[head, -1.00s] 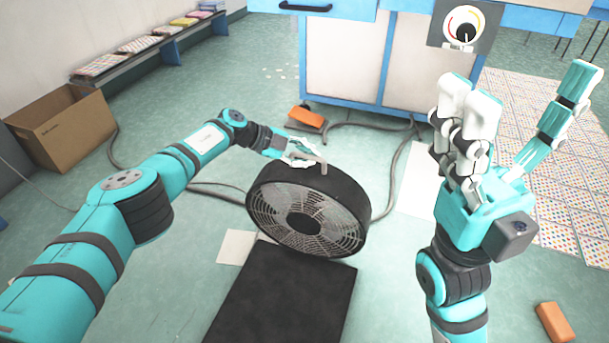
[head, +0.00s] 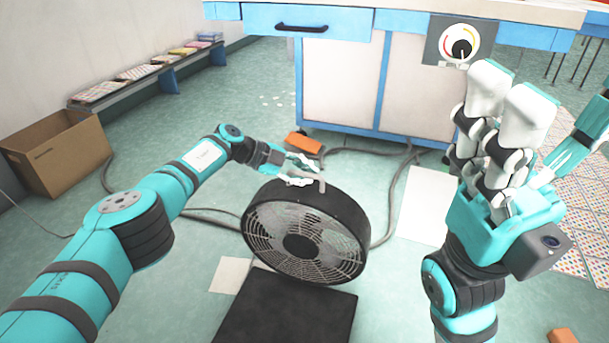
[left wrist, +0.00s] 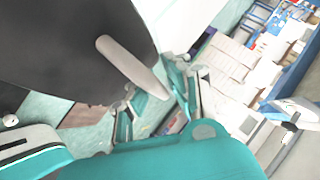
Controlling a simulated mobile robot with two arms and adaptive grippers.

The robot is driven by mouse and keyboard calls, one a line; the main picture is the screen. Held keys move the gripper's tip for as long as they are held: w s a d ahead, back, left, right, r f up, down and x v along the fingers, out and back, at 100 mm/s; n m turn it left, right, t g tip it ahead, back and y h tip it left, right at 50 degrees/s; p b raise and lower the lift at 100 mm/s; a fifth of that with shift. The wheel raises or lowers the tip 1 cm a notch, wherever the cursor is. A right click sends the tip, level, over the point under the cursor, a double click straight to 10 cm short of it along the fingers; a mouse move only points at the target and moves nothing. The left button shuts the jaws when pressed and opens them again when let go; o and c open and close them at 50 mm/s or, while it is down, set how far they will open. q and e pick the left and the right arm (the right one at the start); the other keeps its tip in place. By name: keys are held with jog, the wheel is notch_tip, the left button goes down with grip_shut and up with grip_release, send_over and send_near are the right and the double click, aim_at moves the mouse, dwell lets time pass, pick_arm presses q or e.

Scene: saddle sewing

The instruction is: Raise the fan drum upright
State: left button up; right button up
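The fan drum (head: 347,210) is a short black cylinder with a pale wire grille (head: 300,243) on its face. It stands on its rim at the middle of the head view, grille toward me. I cannot tell whether it is fully upright. A grey bar handle (head: 322,184) sticks out of its top. My left gripper (head: 302,171) is at the handle with its fingers spread. In the left wrist view, the handle (left wrist: 133,68) reaches toward the gap between the parted fingers (left wrist: 152,92). My right gripper (head: 548,108) is raised at the right, open and empty.
A black slab (head: 285,312) lies in front of the drum. A blue-and-white cabinet (head: 340,85) stands behind, with an orange block (head: 303,143) and grey hoses (head: 375,152) on the floor. A cardboard box (head: 55,150) and a low bench (head: 150,80) are at the left.

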pick_arm(q)
jog(key=shift+o, duration=0.8)
jog(key=shift+r, duration=0.25)
jog(key=shift+s+f, duration=0.1)
jog(key=v, duration=1.2)
jog(key=shift+f, duration=0.1)
